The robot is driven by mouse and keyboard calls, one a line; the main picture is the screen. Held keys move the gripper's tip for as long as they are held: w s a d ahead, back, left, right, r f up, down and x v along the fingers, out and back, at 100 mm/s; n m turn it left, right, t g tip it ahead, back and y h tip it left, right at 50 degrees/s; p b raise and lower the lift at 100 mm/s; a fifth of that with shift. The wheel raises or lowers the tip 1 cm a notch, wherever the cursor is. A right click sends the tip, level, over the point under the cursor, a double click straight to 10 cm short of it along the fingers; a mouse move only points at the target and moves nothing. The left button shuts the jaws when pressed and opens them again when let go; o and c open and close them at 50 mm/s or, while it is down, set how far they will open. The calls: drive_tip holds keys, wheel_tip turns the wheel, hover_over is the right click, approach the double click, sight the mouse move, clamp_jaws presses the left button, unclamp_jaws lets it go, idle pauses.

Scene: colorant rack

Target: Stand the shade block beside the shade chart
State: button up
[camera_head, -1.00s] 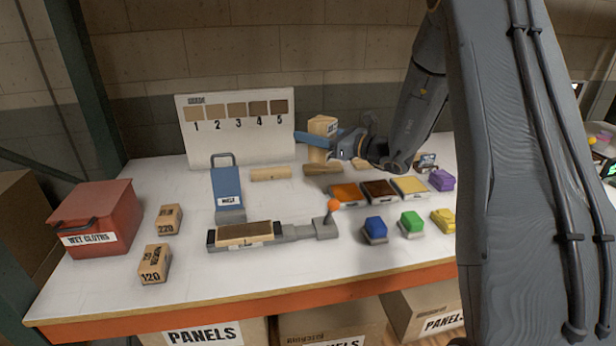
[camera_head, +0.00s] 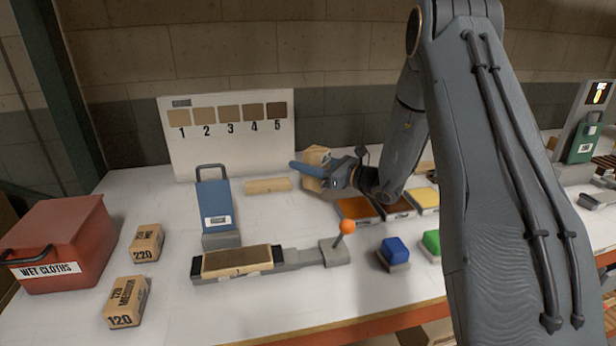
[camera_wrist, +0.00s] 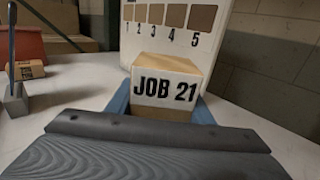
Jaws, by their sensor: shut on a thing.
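The shade block (camera_head: 316,160) is a pale wooden block; its white label reads JOB 21 in the wrist view (camera_wrist: 165,88). My gripper (camera_head: 308,169) has blue fingers closed on the block's sides, and it fills the lower wrist view (camera_wrist: 160,108). The shade chart (camera_head: 226,140) is a white upright board with swatches numbered 1 to 5, and it rises behind the block in the wrist view (camera_wrist: 150,40). In the head view the block is upright, just right of the chart's lower right corner. I cannot tell whether its base touches the table.
On the white table (camera_head: 170,220) stand a blue handled holder (camera_head: 214,205), a wooden bar (camera_head: 267,185), a clamp with an orange knob (camera_head: 348,227), a red WET CLOTHS box (camera_head: 62,240) and sanding blocks (camera_head: 147,242). Colour trays (camera_head: 355,210) sit below my wrist.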

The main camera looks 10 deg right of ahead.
drive_tip(key=shift+f+p, duration=0.55)
drive_tip(key=shift+f, duration=1.7)
drive_tip(key=shift+f, duration=0.15)
drive_tip(key=o, duration=1.2)
drive_tip(key=b+v, duration=0.2)
drive_tip(key=v, duration=0.4)
drive_tip(key=shift+d, duration=0.1)
drive_tip(key=shift+s+d, duration=0.45)
drive_tip(key=shift+s, duration=0.15)
